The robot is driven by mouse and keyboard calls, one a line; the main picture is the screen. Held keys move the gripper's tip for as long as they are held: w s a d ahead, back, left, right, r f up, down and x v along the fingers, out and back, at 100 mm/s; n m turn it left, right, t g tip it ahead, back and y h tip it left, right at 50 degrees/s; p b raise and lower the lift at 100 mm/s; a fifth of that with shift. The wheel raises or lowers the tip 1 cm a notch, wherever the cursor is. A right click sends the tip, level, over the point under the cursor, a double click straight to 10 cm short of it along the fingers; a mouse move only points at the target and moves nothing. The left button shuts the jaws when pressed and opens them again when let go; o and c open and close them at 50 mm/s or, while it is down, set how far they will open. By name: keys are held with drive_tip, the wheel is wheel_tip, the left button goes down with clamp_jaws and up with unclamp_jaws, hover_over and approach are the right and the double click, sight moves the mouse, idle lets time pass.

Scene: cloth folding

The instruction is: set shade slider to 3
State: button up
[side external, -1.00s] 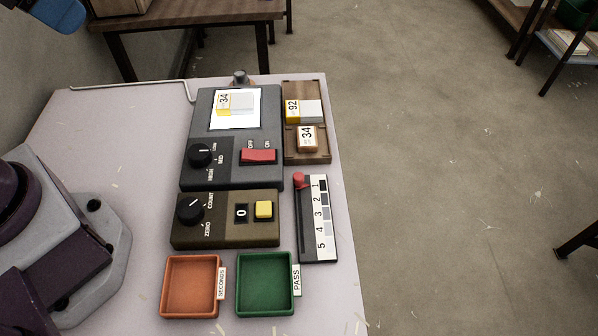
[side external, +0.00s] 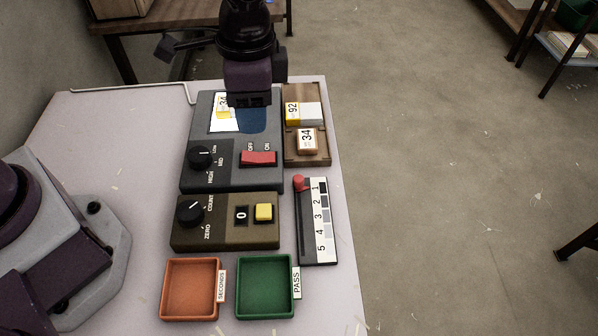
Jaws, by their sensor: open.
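The shade slider (side external: 317,222) is a dark strip with a white scale numbered 1 to 5, at the right edge of the table. Its red knob (side external: 300,183) sits at the top end, beside the 1. My gripper (side external: 249,100) hangs above the upper part of the grey light box, up and to the left of the slider and well apart from it. It is open and I see nothing held in it; its fingertips are hard to make out.
The grey box (side external: 232,181) has a red switch (side external: 258,158) and a black dial (side external: 200,157). A wooden tray (side external: 318,159) with labelled pieces stands above the slider. A counter box (side external: 225,236), orange tray (side external: 164,290) and green tray (side external: 240,290) lie left and below.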

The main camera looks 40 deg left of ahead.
drive_tip(key=m, duration=0.2)
hover_over(299, 178)
drive_tip(key=s, duration=0.2)
wheel_tip(299, 178, down, 4)
drive_tip(key=w+m, duration=0.2)
wheel_tip(299, 178, down, 12)
drive_tip(key=shift+f, duration=0.25)
